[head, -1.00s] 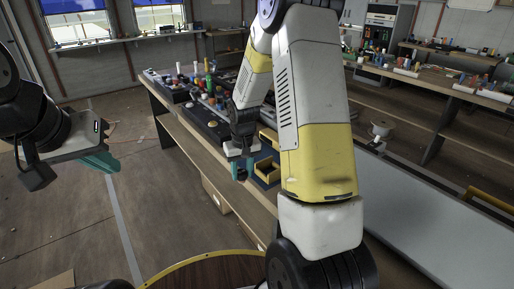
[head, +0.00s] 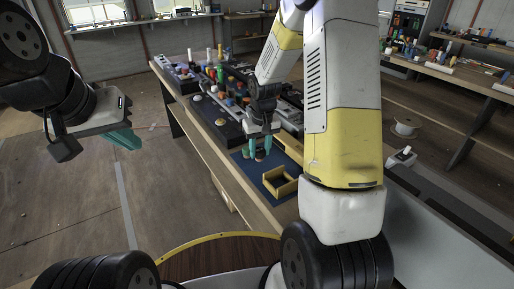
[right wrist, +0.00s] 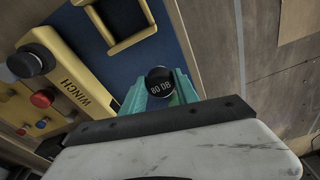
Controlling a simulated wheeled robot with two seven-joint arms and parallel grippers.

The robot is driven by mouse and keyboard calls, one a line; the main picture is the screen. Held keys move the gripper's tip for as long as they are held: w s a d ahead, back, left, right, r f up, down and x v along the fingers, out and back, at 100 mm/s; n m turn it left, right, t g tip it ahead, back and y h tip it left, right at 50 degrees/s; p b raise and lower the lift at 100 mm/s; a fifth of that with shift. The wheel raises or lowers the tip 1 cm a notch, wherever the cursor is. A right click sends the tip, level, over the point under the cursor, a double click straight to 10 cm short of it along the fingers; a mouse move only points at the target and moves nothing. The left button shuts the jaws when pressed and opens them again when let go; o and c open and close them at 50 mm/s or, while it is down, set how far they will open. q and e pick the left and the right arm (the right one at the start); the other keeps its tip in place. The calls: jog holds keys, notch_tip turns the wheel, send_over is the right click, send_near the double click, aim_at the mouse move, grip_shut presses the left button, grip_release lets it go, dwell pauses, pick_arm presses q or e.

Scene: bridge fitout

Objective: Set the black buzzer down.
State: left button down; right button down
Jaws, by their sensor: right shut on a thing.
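The black buzzer (right wrist: 160,82), a round cap marked "80 DB", sits between the teal fingertips of my right gripper (right wrist: 160,92) in the right wrist view. That gripper is shut on it. In the head view my right gripper (head: 262,147) points down at the blue mat (head: 246,168) on the bench; I cannot tell the height of the buzzer above the surface. My left gripper (head: 122,138) hangs empty over the floor at the left, its finger gap not clear.
A yellow open-topped holder (head: 281,184) stands on the mat. A yellow panel marked "WINCH" (right wrist: 62,65) with coloured buttons lies beside it. Dark trays of small parts (head: 215,112) fill the bench further back. Bare bench wood (head: 222,160) runs along the left edge.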

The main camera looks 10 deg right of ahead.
aim_at(260, 160)
jog(key=shift+f, duration=2.7)
jog(key=c, duration=0.9)
grip_release()
jog(key=shift+f, duration=0.1)
jog(key=r, duration=0.4)
jog(key=s+r, duration=0.1)
jog(key=r, duration=0.6)
jog(key=shift+s+d+r, duration=0.1)
jog(key=shift+s+r, duration=0.05)
jog(key=shift+r, duration=0.2)
jog(key=s+r+t, duration=0.1)
jog(key=s+r, duration=0.5)
jog(key=s, duration=0.1)
jog(key=s+a+r+t+y, duration=0.1)
jog(key=s+r+t, duration=0.1)
jog(key=s+r, duration=0.4)
jog(key=s+a+r+m+t+y, duration=0.1)
jog(key=s+r, duration=0.5)
jog(key=s, duration=0.3)
jog(key=shift+r+t, duration=0.25)
jog(key=shift+t, duration=0.15)
